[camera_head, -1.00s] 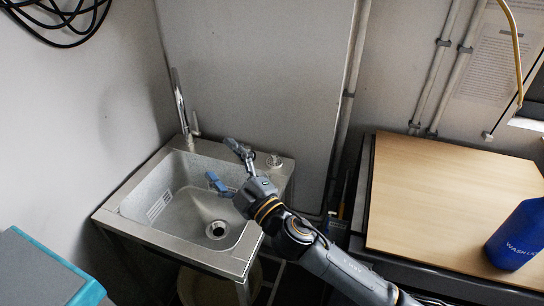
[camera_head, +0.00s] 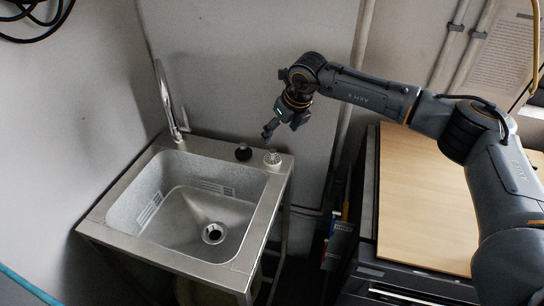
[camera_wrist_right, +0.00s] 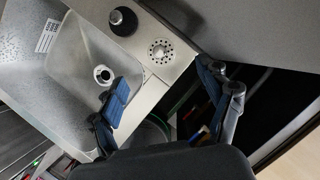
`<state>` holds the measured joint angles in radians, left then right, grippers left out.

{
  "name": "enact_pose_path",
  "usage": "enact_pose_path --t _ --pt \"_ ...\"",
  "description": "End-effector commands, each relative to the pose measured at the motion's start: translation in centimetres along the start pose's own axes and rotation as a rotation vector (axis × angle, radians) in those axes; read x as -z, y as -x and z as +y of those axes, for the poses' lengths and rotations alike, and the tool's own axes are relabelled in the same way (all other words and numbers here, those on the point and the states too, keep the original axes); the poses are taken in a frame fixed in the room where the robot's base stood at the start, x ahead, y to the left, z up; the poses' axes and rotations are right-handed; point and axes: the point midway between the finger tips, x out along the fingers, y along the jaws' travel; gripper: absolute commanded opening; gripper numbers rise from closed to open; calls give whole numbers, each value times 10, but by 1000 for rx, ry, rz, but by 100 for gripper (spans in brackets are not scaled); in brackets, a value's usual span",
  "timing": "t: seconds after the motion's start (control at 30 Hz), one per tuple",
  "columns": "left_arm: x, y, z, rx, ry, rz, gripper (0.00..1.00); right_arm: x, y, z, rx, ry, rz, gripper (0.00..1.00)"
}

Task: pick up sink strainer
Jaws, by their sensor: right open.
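The sink strainer (camera_head: 272,159), a small round metal piece with holes, sits on the back right corner of the steel sink's rim (camera_head: 262,215). The strainer also shows in the right wrist view (camera_wrist_right: 161,52), lying beyond and between the spread fingertips, apart from them. My right gripper (camera_head: 270,129) is open and empty, pointing down just above the strainer in the head view. Its two blue-padded fingers (camera_wrist_right: 162,75) show in the right wrist view. My left gripper is not in view.
A black knob-like plug (camera_head: 243,152) stands on the rim left of the strainer; a tall faucet (camera_head: 170,105) is further left. The sink basin (camera_head: 200,205) is empty, with a drain. The wall (camera_head: 250,70) rises close behind. A wooden board (camera_head: 430,200) lies to the right.

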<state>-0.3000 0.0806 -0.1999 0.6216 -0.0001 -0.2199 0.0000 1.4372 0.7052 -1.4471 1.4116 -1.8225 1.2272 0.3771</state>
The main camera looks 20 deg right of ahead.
Motion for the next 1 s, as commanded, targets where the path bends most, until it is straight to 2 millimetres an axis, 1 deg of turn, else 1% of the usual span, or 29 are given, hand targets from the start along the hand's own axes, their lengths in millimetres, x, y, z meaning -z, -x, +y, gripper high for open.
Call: enact_pose_path --t 0.03,0.1,0.2,0.3,0.47,0.63,0.7,0.83,1.0 --pt "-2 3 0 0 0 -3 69 0 -11 1 -2 0 4 78" --pt "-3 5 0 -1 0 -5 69 0 -25 2 -3 1 4 78" --pt "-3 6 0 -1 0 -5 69 0 -42 2 -4 -1 2 78" --pt "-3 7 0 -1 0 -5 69 0 -53 2 -5 1 1 78" --pt "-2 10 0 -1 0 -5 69 1 -62 2 -5 1 0 78" --pt "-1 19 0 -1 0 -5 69 8 -86 3 -5 1 1 78" --pt "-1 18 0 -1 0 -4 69 8 -97 4 -7 1 0 78" --pt "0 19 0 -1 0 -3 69 8 -108 3 -7 1 -2 78" --pt "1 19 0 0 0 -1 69 8 -110 3 -7 2 -2 78"
